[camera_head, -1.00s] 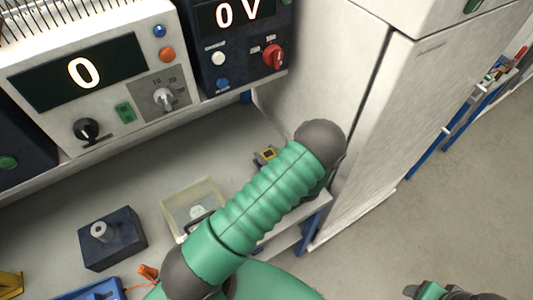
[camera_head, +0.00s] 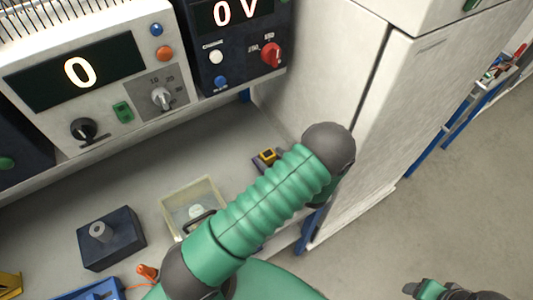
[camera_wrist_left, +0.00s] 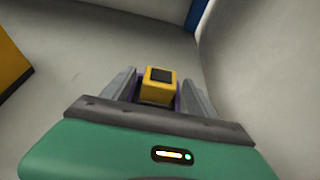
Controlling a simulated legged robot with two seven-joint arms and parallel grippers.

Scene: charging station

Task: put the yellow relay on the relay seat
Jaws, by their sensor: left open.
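The yellow relay (camera_head: 267,155) is a small yellow block with a dark top, upright on a dark blue-purple base (camera_head: 258,164) near the cabinet. This base looks like the relay seat, but how deep the relay sits in it cannot be told. In the left wrist view the relay (camera_wrist_left: 159,88) stands between the grey fingers of my left gripper (camera_wrist_left: 158,74), which is open with a finger on either side. In the head view my green left arm hides that gripper. My right gripper (camera_head: 445,291) is partly cut off at the lower right edge.
A clear tray (camera_head: 170,207) and a dark block with a grey post (camera_head: 112,248) stand on the bench left of my arm. A white cabinet (camera_head: 390,130) rises close on the right. Power supplies (camera_head: 85,115) line the back. An orange-yellow block (camera_wrist_left: 12,58) shows left in the wrist view.

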